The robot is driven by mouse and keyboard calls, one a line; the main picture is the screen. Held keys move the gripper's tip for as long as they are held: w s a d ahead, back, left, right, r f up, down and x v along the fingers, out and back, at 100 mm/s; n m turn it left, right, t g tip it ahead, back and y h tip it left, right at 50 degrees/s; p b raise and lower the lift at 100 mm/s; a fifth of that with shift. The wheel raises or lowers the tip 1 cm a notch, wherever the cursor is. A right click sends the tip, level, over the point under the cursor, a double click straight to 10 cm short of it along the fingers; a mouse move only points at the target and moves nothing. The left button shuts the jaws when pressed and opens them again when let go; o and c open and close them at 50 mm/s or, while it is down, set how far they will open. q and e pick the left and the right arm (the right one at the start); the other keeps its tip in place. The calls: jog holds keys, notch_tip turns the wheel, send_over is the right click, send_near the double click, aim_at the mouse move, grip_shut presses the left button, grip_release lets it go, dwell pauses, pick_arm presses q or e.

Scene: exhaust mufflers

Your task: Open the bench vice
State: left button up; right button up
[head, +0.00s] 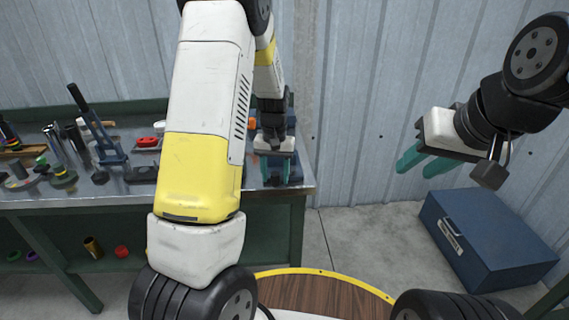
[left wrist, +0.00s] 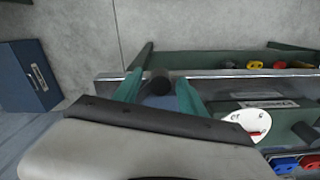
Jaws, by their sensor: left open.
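The blue bench vice (head: 284,170) stands at the right end of the workbench, partly hidden behind my left arm and gripper. My left gripper (head: 274,146) is over the vice. In the left wrist view its two teal fingers are apart, one on each side of a dark round part (left wrist: 158,83) and a blue surface (left wrist: 160,101), which seem to belong to the vice. I cannot tell whether the fingers touch it. My right gripper (head: 424,163) hangs in the air right of the bench, empty, with its teal fingers apart.
The workbench (head: 110,199) carries several tools on its left part, including a blue stand with a dark lever (head: 92,125). A blue toolbox (head: 485,240) lies on the floor at right. Coloured rings and cans sit on the lower shelf. The floor between bench and toolbox is clear.

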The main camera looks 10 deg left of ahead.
pick_arm(q)
jog(key=shift+c, duration=0.4)
grip_shut()
dwell(0.9)
